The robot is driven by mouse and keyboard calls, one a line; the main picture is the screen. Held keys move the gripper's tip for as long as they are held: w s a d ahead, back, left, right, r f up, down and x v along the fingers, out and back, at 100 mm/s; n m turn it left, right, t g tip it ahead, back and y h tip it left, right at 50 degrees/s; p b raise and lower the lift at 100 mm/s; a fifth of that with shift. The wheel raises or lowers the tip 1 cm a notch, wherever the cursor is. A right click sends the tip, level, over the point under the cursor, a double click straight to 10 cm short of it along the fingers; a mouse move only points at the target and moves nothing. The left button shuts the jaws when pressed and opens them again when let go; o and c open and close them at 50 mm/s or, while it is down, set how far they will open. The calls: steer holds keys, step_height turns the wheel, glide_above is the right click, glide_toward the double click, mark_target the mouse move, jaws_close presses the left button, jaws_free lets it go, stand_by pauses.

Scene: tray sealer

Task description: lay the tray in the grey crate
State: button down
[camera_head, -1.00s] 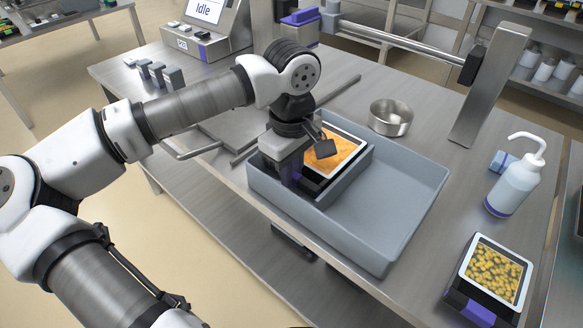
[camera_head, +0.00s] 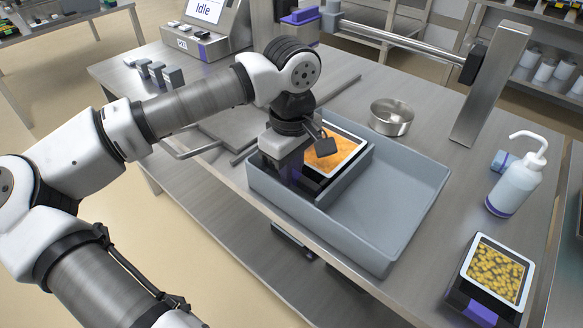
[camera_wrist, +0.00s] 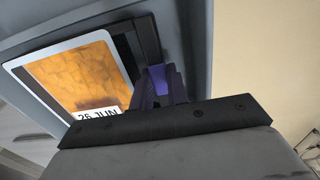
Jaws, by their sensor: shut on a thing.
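The tray (camera_head: 335,152) is black with a white-rimmed top over orange food. In the wrist view the tray (camera_wrist: 82,75) shows a "26 JUN" label and a black edge. The fingertips are partly hidden.
The crate's right compartment is empty. A second tray with yellow food (camera_head: 494,275) lies at the front right. A squeeze bottle (camera_head: 515,187) and a metal bowl (camera_head: 391,117) stand nearby. A metal post (camera_head: 492,85) rises behind. A screen reads "Idle" (camera_head: 205,12).

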stand_by(0.4)
steer(key=c, duration=1.3)
jaws_free()
steer(key=c, duration=0.3)
steer(key=shift+r+p, duration=2.1)
steer(key=shift+r, duration=1.45)
